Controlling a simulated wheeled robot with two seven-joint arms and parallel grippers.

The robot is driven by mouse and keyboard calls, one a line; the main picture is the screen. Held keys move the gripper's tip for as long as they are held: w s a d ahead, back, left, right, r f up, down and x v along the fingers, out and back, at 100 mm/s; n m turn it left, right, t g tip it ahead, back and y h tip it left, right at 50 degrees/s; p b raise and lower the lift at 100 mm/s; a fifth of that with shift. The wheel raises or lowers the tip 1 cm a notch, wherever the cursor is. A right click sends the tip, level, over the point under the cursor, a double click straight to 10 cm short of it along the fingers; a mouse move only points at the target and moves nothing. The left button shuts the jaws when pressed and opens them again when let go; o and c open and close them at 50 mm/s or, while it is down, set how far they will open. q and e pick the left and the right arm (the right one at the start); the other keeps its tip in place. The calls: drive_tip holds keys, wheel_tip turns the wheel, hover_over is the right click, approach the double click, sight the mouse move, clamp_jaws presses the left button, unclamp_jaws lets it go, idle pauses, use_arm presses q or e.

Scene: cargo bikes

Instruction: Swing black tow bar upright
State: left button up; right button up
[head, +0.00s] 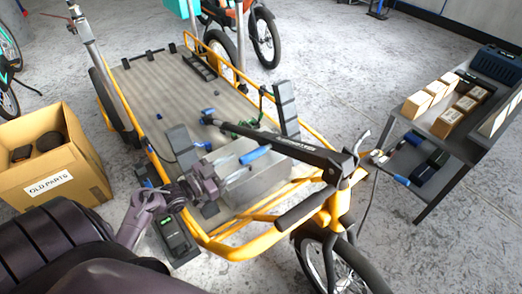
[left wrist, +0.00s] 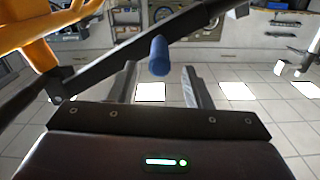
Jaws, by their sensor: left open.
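The black tow bar (head: 285,147) slants over the yellow cargo bike's bed, from its joint near the front wheel to a free end with a blue tip. A blue grip (head: 255,154) sticks out from its side. In the left wrist view the bar (left wrist: 140,45) crosses diagonally, and the blue grip (left wrist: 158,55) shows between and beyond the finger tips. My left gripper (head: 232,164) is open, its fingers pointing toward the blue grip. I see no clear contact; the exact gap is hard to tell. My right gripper is not in view.
The yellow cargo bike (head: 232,250) has a flat bed with a grey box and black blocks near the bar. A cardboard box (head: 60,185) of old parts stands left. A grey cart (head: 435,140) with small boxes stands right. Floor between bike and cart is clear.

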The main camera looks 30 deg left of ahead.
sight(265, 148)
use_arm(q)
drive_tip(key=x, duration=0.7)
drive_tip(key=shift+b, duration=0.3)
drive_tip(key=shift+w+d, duration=0.1)
drive_tip(key=shift+w, duration=0.1)
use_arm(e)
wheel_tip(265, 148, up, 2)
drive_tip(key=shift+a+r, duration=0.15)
use_arm(q)
clamp_jaws()
